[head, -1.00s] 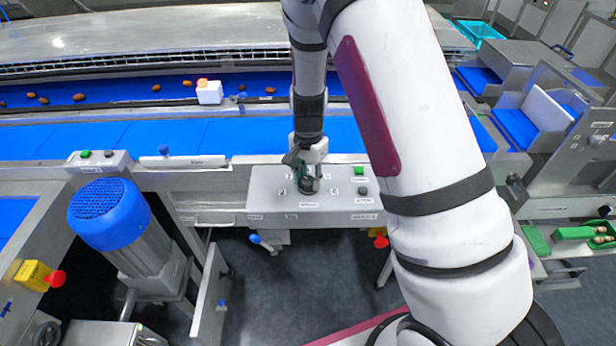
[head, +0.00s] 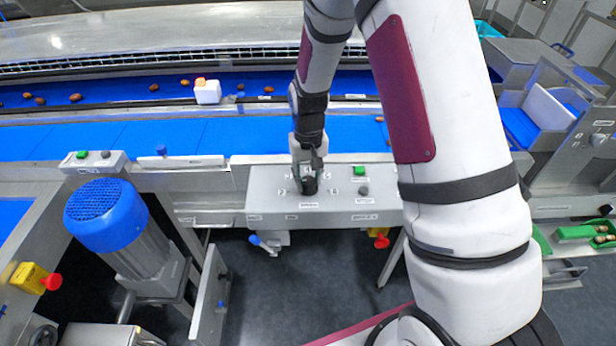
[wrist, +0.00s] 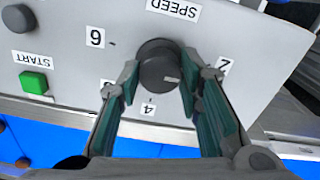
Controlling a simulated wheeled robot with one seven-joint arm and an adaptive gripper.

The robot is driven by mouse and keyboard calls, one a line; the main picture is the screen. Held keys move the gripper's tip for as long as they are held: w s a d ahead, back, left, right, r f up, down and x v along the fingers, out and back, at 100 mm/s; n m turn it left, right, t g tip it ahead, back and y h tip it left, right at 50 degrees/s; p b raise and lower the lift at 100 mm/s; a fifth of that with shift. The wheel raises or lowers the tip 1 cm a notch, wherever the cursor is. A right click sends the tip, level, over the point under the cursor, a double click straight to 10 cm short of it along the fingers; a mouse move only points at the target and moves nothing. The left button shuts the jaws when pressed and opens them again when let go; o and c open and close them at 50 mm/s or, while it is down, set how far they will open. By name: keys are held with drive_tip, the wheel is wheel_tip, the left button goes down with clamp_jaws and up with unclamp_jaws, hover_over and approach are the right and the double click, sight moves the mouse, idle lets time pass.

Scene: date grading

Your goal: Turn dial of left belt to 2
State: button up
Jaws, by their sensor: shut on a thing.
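The dark round dial (wrist: 158,66) sits on a grey control box (head: 278,205) at the front edge of the belt. It also shows in the head view (head: 309,187) below my gripper. In the wrist view the panel appears upside down, with labels 6, 4, 2 and SPEED around the dial. A pale mark on the dial lies toward its right side, on the side of the 2 (wrist: 224,67); its exact setting is hard to tell. My gripper (wrist: 158,84) is shut on the dial, one green-padded finger on each side.
A green START button (wrist: 33,82) and a dark button (wrist: 18,18) sit on the same panel. The blue belt (head: 250,137) runs behind it. A blue motor (head: 104,214) stands at left, and a yellow box with a red button (head: 50,282) is near it.

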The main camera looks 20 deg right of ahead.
sight(309, 181)
drive_tip(key=shift+n, duration=0.7)
drive_tip(key=o, duration=1.2)
drive_tip(key=shift+c, duration=0.2)
drive_tip(key=shift+r, duration=0.15)
wheel_tip(309, 181, up, 12)
